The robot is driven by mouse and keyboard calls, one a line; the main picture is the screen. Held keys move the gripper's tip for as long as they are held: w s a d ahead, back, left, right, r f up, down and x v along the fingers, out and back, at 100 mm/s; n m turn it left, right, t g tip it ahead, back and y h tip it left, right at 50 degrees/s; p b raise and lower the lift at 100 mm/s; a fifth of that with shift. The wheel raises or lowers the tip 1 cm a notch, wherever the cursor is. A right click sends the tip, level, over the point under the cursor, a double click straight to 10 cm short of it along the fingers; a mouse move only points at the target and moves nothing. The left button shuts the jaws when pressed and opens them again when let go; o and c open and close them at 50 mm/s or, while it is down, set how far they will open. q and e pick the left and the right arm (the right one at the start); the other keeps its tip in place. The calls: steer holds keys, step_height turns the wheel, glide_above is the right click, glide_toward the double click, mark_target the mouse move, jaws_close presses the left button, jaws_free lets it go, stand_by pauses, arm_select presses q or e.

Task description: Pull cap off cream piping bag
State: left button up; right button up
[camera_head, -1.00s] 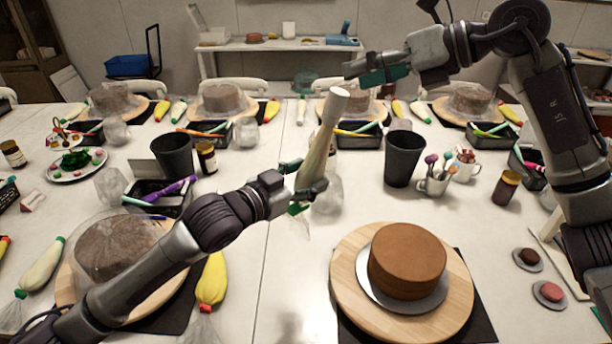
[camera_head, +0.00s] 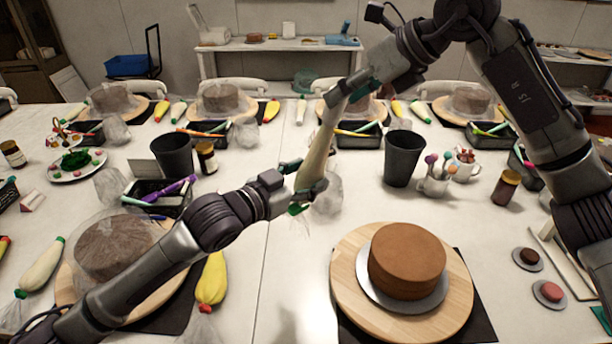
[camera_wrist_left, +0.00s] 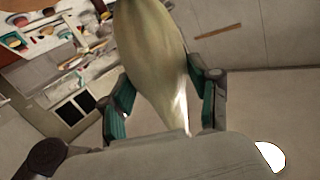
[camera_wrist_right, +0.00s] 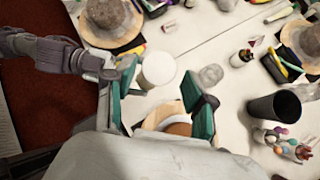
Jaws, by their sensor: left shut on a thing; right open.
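The cream piping bag (camera_head: 316,158) is pale and stands tilted in the air above the table, its white capped end (camera_head: 338,92) at the top. My left gripper (camera_head: 304,192) is shut on its lower part; the bag also shows between the fingers in the left wrist view (camera_wrist_left: 153,50). My right gripper (camera_head: 352,88) is open at the top of the bag, with the white cap beside or between its fingers. In the right wrist view the round white cap (camera_wrist_right: 158,69) appears between the open green fingers (camera_wrist_right: 165,105). Whether they touch it I cannot tell.
A brown cake (camera_head: 407,258) on a wooden turntable (camera_head: 345,290) stands at the front right. A black cup (camera_head: 403,160) and a mug with tools (camera_head: 434,186) stand behind it. A yellow piping bag (camera_head: 211,280) lies near my left arm. The table's front middle is clear.

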steer(key=shift+w+a+f, duration=0.3)
steer(key=shift+a+f, duration=0.15)
steer(key=shift+f, duration=0.05)
jaws_close()
steer(key=shift+d+r, duration=0.25)
steer(key=shift+r, duration=0.7)
steer(key=shift+d+r, duration=0.25)
steer(key=shift+r, duration=0.65)
steer(key=shift+d+r, duration=0.25)
steer(key=shift+r, duration=0.7)
